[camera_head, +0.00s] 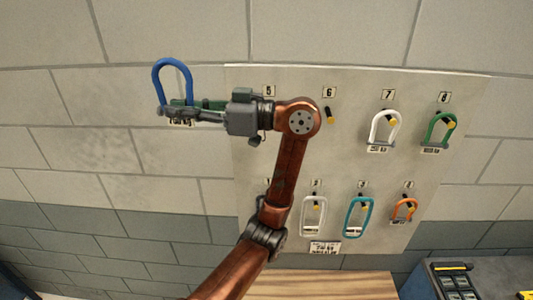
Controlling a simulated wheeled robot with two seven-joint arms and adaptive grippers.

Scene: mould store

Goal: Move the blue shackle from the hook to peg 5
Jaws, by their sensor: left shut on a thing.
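The blue shackle (173,63) is upright, bow up, at the left, in front of the block wall. My left gripper (178,109) reaches in from the right and is shut on the shackle's lower end. The hook is not visible behind them, so I cannot tell whether the shackle still touches it. The pale peg board (345,160) is to the right of the shackle. The label of peg 5 (268,91) shows above my gripper's body; the peg itself is hidden behind my arm. My right gripper is not in view.
Peg 6 (329,116) is bare. A white shackle (384,125) hangs at 7 and a green one (438,130) at 8. Below hang a pale (313,216), a teal (357,217) and an orange shackle (404,210). A wooden top (330,285) is below the board.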

